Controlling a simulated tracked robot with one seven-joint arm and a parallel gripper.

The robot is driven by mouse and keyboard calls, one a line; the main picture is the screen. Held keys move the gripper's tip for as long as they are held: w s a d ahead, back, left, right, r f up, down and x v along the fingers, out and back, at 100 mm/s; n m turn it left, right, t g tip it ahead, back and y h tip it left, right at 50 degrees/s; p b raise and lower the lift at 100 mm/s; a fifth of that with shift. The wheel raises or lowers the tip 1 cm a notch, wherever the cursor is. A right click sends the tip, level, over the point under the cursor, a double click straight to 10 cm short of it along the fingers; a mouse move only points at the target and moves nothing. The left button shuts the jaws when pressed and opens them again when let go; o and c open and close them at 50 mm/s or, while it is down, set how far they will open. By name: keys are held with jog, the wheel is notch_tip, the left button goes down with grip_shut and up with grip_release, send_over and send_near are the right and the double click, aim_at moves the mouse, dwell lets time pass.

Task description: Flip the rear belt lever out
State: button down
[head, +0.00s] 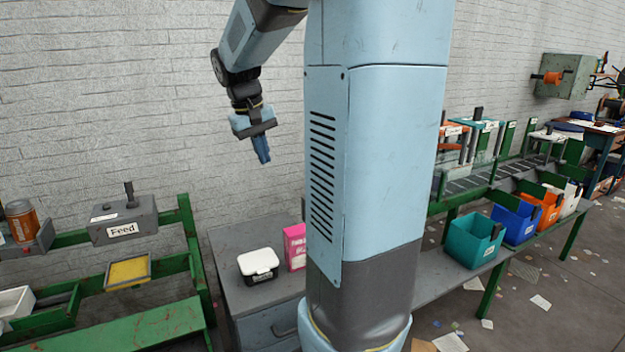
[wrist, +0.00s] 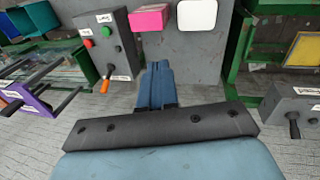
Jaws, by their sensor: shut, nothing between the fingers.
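A grey control box (wrist: 110,45) with red and green buttons and small labels stands left of my fingers in the wrist view. An orange-handled lever (wrist: 105,84) sticks out from its lower edge. A grey box marked Feed (head: 122,226) has an upright black lever (head: 129,194); a similar grey box with a black lever (wrist: 293,124) is at right in the wrist view. The labels are too small to tell which lever is the rear belt one. My gripper (head: 262,157) is shut and empty, in the air before the wall, apart from every lever; it also shows in the wrist view (wrist: 157,68).
A grey cabinet (head: 225,262) carries a white-lidded box (head: 258,262) and a pink carton (head: 295,245). Green frames flank it. Teal (head: 474,241), blue (head: 517,222) and orange (head: 541,206) bins line the belt at right. My column hides the middle.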

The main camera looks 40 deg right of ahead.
jog(key=w+d+f+m+g+h, duration=0.1)
jog(key=w+d+f+g+h, duration=0.2)
jog(key=w+d+f+g, duration=0.45)
jog(key=w+d+f+m+g+h, duration=0.1)
jog(key=w+d+f+g+h, duration=0.3)
jog(key=w+d, duration=0.75)
jog(key=w+d+f+g+h, duration=0.1)
jog(key=w+d+f+h, duration=0.1)
jog(key=w+f, duration=0.2)
jog(key=w+d+f+g+h, duration=0.2)
jog(key=w+f+h, duration=0.1)
jog(key=f, duration=0.7)
jog(key=shift+w+d+f+m, duration=0.2)
jog(key=shift+w+m, duration=0.2)
jog(key=shift+w, duration=0.3)
jog(key=shift+s+a+r+x, duration=0.25)
jog(key=shift+a+x, duration=0.1)
jog(key=shift+x, duration=1.8)
jog(key=shift+s+a+r+x, duration=0.15)
jog(key=shift+s+a+x, duration=0.15)
jog(key=shift+x, duration=1.85)
jog(key=shift+s+a+r+x, duration=0.25)
jog(key=shift+a+x, duration=0.1)
jog(key=shift+x, duration=1.85)
